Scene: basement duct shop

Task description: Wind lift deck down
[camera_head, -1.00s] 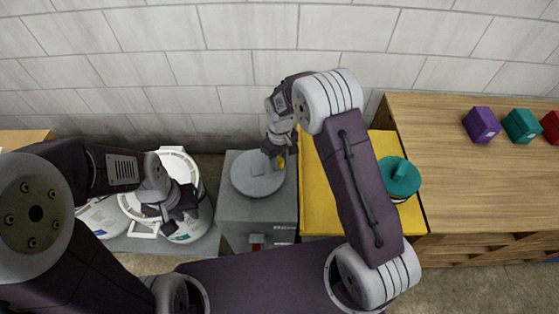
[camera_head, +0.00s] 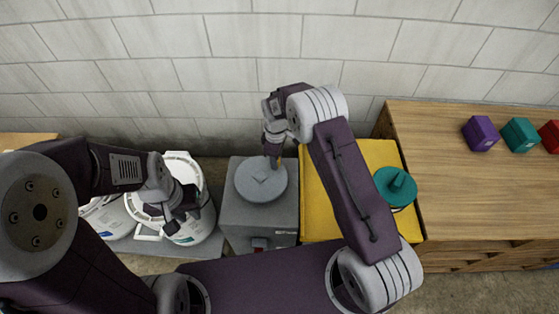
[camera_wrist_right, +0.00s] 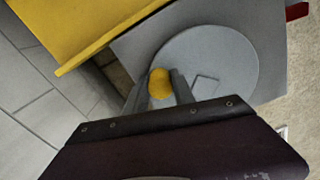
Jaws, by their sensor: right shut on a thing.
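A grey box (camera_head: 233,221) carries a round grey crank wheel (camera_head: 261,188) on its top. In the right wrist view the wheel (camera_wrist_right: 225,58) has a yellow knob (camera_wrist_right: 160,82) near its rim. My right gripper (camera_head: 274,158) is shut on this knob, with one finger on each side of it in the right wrist view (camera_wrist_right: 160,92). The yellow lift deck (camera_head: 322,205) lies right of the box, partly hidden by my right arm. My left gripper (camera_head: 184,208) is at the white rounded objects on the left; its jaw gap is unclear.
A teal lidded item (camera_head: 395,187) stands on the yellow deck's right side. A wooden bench (camera_head: 450,190) adjoins it, with purple (camera_head: 481,134), teal (camera_head: 521,134) and red (camera_head: 551,136) blocks. White round containers (camera_head: 198,226) stand left. A block wall (camera_head: 220,70) closes the back.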

